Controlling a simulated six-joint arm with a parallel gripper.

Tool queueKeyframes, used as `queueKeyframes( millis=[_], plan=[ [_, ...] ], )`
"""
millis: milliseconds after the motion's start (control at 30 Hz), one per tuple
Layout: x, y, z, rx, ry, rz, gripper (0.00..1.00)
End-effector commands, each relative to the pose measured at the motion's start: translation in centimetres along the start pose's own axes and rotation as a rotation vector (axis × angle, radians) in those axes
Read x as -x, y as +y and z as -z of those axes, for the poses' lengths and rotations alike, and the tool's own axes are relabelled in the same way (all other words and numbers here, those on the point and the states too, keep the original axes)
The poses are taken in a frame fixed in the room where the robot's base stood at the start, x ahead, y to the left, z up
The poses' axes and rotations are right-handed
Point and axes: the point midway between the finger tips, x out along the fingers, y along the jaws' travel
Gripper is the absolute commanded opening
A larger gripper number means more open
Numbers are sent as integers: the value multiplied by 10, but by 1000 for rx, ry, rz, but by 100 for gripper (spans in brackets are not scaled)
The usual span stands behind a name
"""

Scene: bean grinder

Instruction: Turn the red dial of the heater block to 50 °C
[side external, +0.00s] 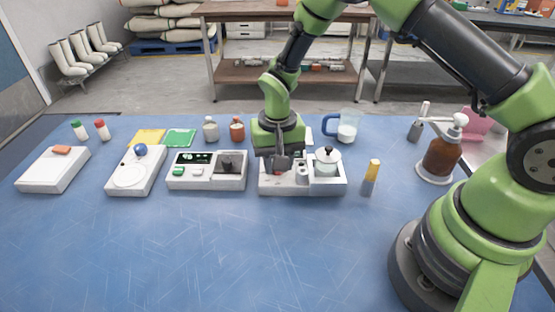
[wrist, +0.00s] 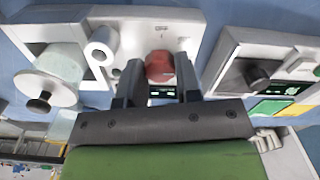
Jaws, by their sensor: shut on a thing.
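The heater block (side external: 330,187) is a white unit at the middle right of the blue table, with a lidded pot (side external: 327,162) on its right part. It also shows in the wrist view (wrist: 130,20). The red dial (wrist: 159,64) sits on its top face, near an "OFF" mark. My gripper (wrist: 158,75) is shut on the red dial, one finger on each side of it. In the side view my gripper (side external: 281,163) points down over the block's left part and mostly hides the dial. A small green-lit display (wrist: 163,93) is partly hidden; its reading is too small to tell.
A white unit with a dark display (side external: 207,171) stands just left of the block. A yellow-topped vial (side external: 371,176) stands close on its right. A blue-handled jug (side external: 346,127) and small bottles stand behind. The front of the table is clear.

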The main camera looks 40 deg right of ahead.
Motion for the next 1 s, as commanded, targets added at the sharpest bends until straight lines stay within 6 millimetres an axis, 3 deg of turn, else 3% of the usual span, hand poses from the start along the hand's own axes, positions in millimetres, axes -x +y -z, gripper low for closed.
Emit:
queueKeyframes(
  millis=[600,633,700,1000],
  plan=[
    [0,0,0,-40,-1,-1,8],
    [0,0,0,-40,-1,-1,38],
    [0,0,0,-40,-1,0,54],
    [1,0,0,-38,0,0,57]
  ],
)
